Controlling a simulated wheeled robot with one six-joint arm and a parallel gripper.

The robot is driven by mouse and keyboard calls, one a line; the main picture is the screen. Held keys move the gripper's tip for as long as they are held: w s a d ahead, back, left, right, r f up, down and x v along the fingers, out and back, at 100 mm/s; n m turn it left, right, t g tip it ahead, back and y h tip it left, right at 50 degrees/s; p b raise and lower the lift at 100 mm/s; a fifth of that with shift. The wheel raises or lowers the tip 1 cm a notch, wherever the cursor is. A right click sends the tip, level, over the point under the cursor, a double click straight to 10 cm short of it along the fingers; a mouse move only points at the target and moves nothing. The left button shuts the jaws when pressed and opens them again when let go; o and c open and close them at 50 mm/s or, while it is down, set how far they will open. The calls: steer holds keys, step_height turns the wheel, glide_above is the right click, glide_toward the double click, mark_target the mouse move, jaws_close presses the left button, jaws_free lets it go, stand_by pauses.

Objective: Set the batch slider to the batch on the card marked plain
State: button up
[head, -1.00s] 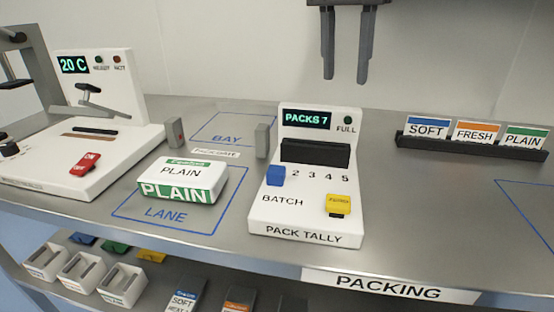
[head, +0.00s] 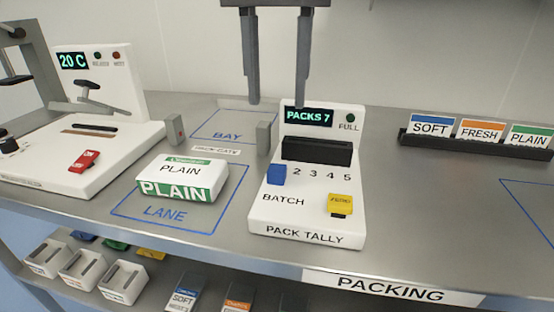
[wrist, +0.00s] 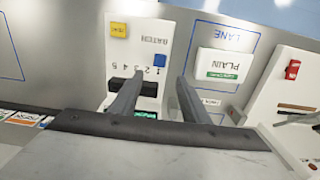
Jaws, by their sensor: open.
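The batch slider is a blue knob (head: 276,174) on the white pack tally (head: 305,215). It stands at the left end of the number row, left of the 2. In the wrist view the knob (wrist: 160,60) shows beside the 1. The plain card (head: 528,137) has a green band and stands at the right of a dark rack; no batch number on it is readable. My gripper (head: 277,104) is open and empty, pointing down above and behind the tally's display. In the wrist view its fingers (wrist: 160,78) reach toward the blue knob without visible contact.
A yellow button (head: 341,204) sits low on the tally. Left are a white PLAIN pack (head: 180,182) in the lane, grey gate posts (head: 263,134) and a white machine (head: 90,150). Soft (head: 431,126) and fresh (head: 481,131) cards share the rack (head: 470,149).

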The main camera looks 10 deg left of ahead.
mark_target(277, 167)
step_height(277, 167, down, 13)
steer(key=shift+r, duration=0.1)
stand_by(0.3)
